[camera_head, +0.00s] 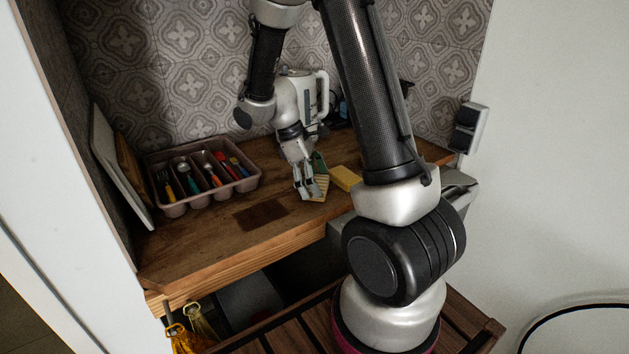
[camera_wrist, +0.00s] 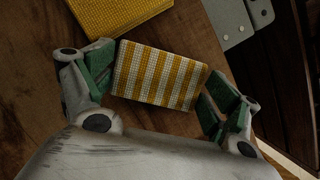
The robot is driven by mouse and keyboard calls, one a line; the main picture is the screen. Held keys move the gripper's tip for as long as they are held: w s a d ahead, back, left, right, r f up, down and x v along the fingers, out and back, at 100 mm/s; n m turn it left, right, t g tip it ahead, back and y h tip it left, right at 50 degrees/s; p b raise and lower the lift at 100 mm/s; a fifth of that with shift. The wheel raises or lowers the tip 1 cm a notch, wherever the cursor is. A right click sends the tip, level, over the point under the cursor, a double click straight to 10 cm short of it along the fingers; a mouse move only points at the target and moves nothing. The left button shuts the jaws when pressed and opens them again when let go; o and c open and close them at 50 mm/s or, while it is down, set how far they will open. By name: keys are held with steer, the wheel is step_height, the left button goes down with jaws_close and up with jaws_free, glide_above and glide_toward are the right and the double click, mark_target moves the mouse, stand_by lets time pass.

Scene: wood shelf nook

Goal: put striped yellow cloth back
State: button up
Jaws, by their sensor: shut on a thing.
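The striped yellow and white cloth (camera_wrist: 158,77) lies between the two green-padded fingers of my gripper (camera_wrist: 158,92) in the wrist view. The left finger touches its left end and the right finger is at its right end, so my gripper is shut on it. In the head view my gripper (camera_head: 311,187) points down at the counter, and the striped cloth (camera_head: 320,186) shows partly beside the fingers. Whether the cloth is clear of the wood cannot be told.
A plain yellow cloth or sponge (camera_head: 345,178) lies just right of my gripper; it also shows in the wrist view (camera_wrist: 115,14). A cutlery tray (camera_head: 172,209) with several utensils stands at the left. A dark patch (camera_head: 261,215) marks the wooden counter (camera_head: 200,246). A white kettle (camera_head: 322,92) stands behind.

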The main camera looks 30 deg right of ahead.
steer(key=o, duration=0.8)
steer(key=shift+f, duration=0.15)
steer(key=shift+c, duration=0.2)
steer(key=v, duration=1.2)
steer(key=s+r+m+t+y, duration=0.1)
steer(key=s+r+m+t, duration=0.2)
steer(key=s, duration=0.7)
steer(key=s+r+m+t+y, duration=0.2)
steer(key=s+r+m+t, duration=0.2)
steer(key=s, duration=0.6)
steer(key=shift+d+r+m+t, duration=0.35)
steer(key=shift+r+m, duration=0.85)
steer(key=shift+r, duration=0.3)
